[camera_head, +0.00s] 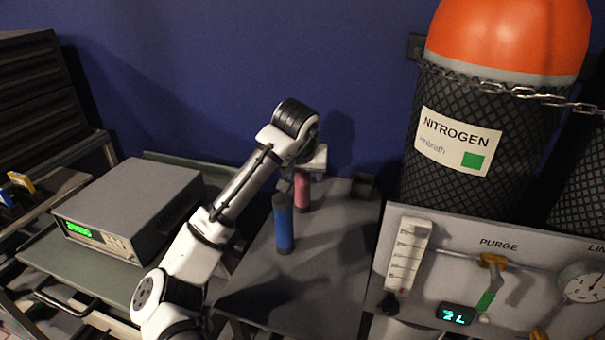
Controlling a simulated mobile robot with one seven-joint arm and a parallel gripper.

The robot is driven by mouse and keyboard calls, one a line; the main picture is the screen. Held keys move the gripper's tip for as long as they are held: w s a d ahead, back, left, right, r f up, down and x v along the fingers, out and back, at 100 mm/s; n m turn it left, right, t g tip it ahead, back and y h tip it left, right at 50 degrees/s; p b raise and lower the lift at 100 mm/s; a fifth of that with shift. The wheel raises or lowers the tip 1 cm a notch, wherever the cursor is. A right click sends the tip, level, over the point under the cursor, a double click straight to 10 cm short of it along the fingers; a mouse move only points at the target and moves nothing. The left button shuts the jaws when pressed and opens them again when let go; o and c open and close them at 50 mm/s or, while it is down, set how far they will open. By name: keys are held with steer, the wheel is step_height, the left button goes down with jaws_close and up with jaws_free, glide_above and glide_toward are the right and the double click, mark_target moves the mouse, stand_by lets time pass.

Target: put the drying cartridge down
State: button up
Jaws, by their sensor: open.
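Two upright cylindrical cartridges stand on the dark grey bench top (255,295). The blue one (284,228) is nearer, with a dark cap. The pink one (302,195) is just behind it and to the right. I cannot tell which of them is the drying cartridge meant. My gripper (303,178) is at the upper end of the pink cartridge and partly hides its top. The jaws are open; the fingers are small and dark here, and I cannot tell whether they touch it.
A small dark block or holder (364,186) sits at the back right of the bench. A purge panel (480,270) and a chained nitrogen cylinder (455,150) stand to the right. A grey instrument (130,210) is on a cart at left. The bench's front part is clear.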

steer(key=v, duration=1.2)
steer(key=shift+r, duration=0.15)
